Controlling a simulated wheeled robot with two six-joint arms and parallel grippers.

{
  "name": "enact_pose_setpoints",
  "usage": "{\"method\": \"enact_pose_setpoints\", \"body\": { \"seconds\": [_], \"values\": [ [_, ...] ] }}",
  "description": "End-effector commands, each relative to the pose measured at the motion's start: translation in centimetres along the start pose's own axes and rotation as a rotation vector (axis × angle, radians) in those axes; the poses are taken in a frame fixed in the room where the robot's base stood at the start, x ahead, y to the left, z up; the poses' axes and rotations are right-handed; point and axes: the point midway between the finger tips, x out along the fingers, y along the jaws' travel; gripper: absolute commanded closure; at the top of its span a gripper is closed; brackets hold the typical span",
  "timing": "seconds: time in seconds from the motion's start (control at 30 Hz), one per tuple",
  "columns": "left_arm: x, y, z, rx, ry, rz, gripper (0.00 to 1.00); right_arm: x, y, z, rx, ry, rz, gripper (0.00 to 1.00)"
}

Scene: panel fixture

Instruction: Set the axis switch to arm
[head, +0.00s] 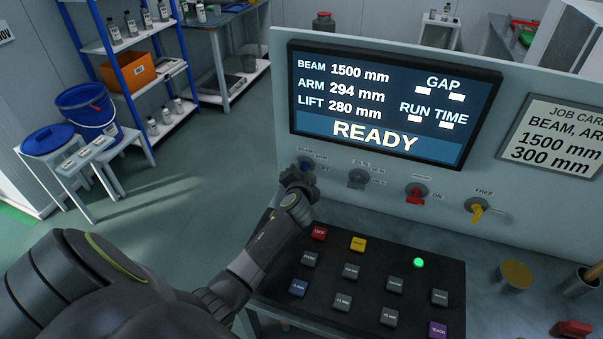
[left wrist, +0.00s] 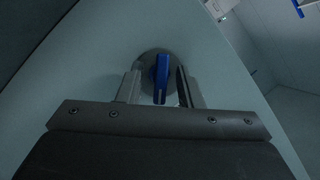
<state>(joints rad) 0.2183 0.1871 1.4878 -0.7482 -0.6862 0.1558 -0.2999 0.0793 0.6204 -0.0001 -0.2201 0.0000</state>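The axis switch (head: 307,163) is a blue knob on a round grey base at the left of the upright panel, with BEAM, ARM and LIFT labels around it. My left gripper (head: 297,177) is right in front of it and hides part of it. In the left wrist view the blue knob (left wrist: 161,78) lies between the two fingers of my left gripper (left wrist: 157,88), with a visible gap on each side. The gripper is open. I cannot tell which label the knob points to. My right gripper is not in view.
The screen (head: 390,104) reads BEAM 1500, ARM 294, LIFT 280 and READY. A grey switch (head: 357,178), a red one (head: 416,194) and a yellow one (head: 477,209) are to the right. A black button console (head: 330,285) is below my left forearm. A job card (head: 555,137) hangs right.

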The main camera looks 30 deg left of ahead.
Motion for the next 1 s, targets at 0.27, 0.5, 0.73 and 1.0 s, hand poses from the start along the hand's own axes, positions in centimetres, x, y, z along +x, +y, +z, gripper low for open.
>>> {"method": "enact_pose_setpoints", "body": {
  "seconds": [0.27, 0.5, 0.73, 1.0],
  "values": [
    [-1.8, 0.1, 0.0, -0.002, 0.001, 0.001, 0.67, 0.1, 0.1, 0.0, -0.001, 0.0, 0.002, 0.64],
    [-5.7, 0.1, 0.1, -0.005, 0.0, 0.002, 0.67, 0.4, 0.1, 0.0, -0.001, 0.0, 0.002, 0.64],
    [-10.0, 0.2, 0.1, -0.005, -0.001, 0.002, 0.67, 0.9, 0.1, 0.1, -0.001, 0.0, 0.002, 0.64],
    [-14.9, 0.1, 0.1, -0.006, -0.002, 0.0, 0.67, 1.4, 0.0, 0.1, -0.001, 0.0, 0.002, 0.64]
  ]
}}
